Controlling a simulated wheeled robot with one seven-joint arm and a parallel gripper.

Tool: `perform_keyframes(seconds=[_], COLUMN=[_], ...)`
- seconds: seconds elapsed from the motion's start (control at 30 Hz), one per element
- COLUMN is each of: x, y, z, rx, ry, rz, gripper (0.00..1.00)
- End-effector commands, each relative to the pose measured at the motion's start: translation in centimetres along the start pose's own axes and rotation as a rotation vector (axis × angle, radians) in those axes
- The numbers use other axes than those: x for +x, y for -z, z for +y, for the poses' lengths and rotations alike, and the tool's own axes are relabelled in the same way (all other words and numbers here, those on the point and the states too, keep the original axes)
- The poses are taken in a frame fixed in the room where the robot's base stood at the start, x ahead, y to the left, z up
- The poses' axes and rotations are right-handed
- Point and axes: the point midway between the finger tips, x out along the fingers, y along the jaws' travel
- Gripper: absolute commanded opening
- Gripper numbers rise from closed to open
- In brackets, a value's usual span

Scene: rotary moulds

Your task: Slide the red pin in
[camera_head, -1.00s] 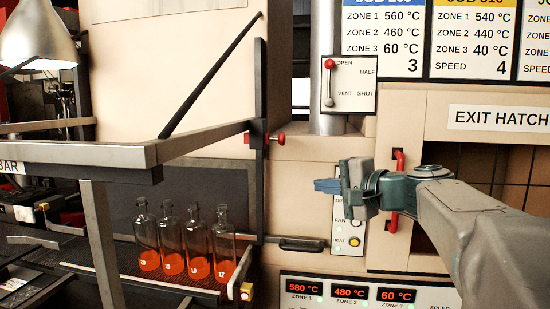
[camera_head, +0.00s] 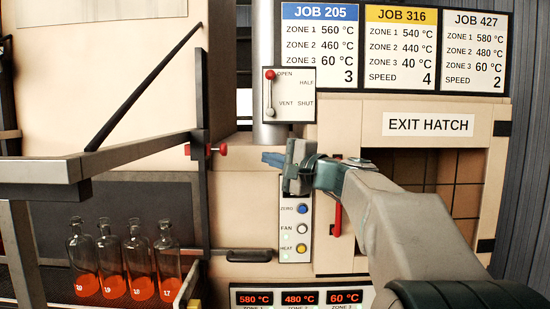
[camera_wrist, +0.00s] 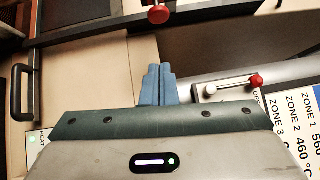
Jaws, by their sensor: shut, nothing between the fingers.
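The red pin (camera_head: 221,150) sticks out to the right of a dark upright post on the metal frame in the head view. In the wrist view the red pin (camera_wrist: 158,14) shows at the top, ahead of the fingertips. My gripper (camera_head: 268,159) is shut and empty, its blue fingers pointing left, to the right of the pin and apart from it. In the wrist view my gripper (camera_wrist: 157,72) has its two blue fingers together. How deep the pin sits in its post is hard to tell.
A red-knobbed lever (camera_head: 270,92) on a white plate is just above my gripper. A button panel (camera_head: 295,228) is below it. Several bottles of orange liquid (camera_head: 110,262) stand at lower left. A dark handle (camera_head: 249,255) is below the pin.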

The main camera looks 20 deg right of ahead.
Motion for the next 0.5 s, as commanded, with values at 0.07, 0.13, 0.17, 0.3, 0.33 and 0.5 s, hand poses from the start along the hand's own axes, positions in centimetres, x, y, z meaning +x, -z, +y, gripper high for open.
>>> perform_keyframes(seconds=[0.07,0.13,0.17,0.3,0.33,0.5], x=[1.9,3.5,4.1,6.5,6.8,8.2], y=[-0.1,0.0,0.0,-0.6,-1.1,-2.4], z=[-0.2,-0.2,-0.2,-0.3,-0.2,-0.1], rx=[0.003,0.003,0.003,0.002,0.002,0.001], ry=[-0.001,-0.001,-0.001,0.0,0.001,0.0], rz=[-0.004,-0.002,-0.003,-0.003,-0.004,-0.001], gripper=[0.0,0.0,0.0,0.0,0.0,0.0])
